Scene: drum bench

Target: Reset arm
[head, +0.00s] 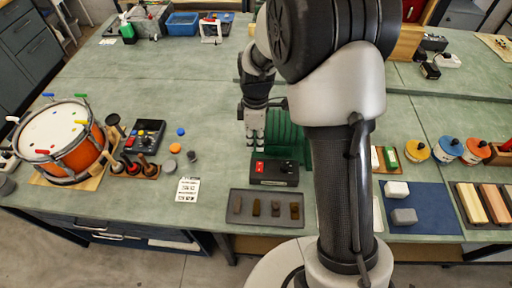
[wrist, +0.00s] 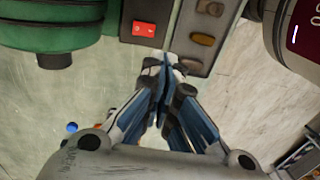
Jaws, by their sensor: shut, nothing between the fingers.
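My gripper (head: 254,137) hangs over the middle of the bench in the head view, in front of a green ribbed cylinder (head: 284,130). In the wrist view my gripper (wrist: 164,68) is shut, with its fingertips together and nothing between them. A black box with a red switch (head: 274,173) lies just nearer than the gripper in the head view. The red switch (wrist: 144,29) also shows in the wrist view, above and left of the fingertips. My arm rises at the right of the gripper and hides part of the bench.
A drum (head: 58,142) stands on the left. A dark tray (head: 266,222) with several small blocks lies at the front edge. Colored-lid pots (head: 447,149) and a blue mat (head: 430,222) are on the right.

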